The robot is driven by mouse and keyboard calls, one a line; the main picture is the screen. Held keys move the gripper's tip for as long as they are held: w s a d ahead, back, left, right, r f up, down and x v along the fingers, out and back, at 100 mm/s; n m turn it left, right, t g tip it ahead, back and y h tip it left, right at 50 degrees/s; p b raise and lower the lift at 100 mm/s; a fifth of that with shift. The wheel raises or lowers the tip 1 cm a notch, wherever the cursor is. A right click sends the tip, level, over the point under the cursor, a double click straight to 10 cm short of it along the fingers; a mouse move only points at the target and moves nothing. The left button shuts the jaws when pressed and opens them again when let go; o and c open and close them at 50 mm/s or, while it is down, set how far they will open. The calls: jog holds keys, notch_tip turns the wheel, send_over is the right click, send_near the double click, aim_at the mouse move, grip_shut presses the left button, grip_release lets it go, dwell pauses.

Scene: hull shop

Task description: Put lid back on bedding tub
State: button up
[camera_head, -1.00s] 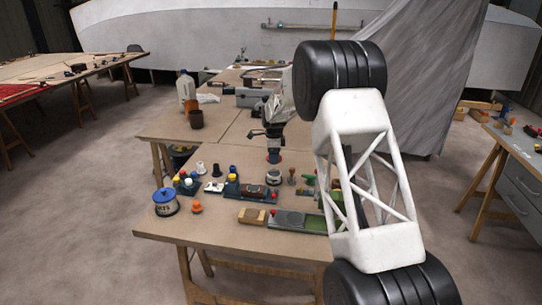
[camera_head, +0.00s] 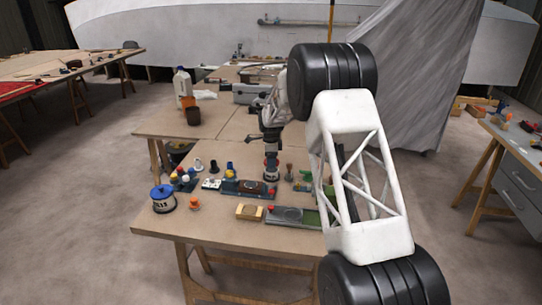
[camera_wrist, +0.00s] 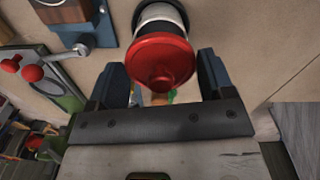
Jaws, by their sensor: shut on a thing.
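My gripper (camera_head: 271,148) points down over the near table and is shut on a red lid. In the wrist view, the round red lid (camera_wrist: 162,60) with its knob shows between the two dark fingers. The small tub (camera_head: 270,174), with a pale and dark body, stands directly below. In the wrist view its pale and black wall (camera_wrist: 160,14) shows just beyond the lid. The lid looks roughly in line with the tub's mouth. I cannot tell whether it touches the rim, which the lid and gripper hide.
A blue-lidded tub (camera_head: 163,200) stands at the table's left edge beside a small orange piece (camera_head: 194,204). A blue fixture (camera_head: 243,187) is close left of the small tub. A wooden block (camera_head: 250,212) and a grey-green tray (camera_head: 292,216) lie in front. The table's front left is clear.

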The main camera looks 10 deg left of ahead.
jog(key=shift+f, duration=1.2)
jog(key=shift+f, duration=0.2)
dwell(2.1)
jog(key=o, duration=0.9)
jog(key=shift+r, duration=0.15)
jog(key=shift+r, duration=3.3)
grip_shut()
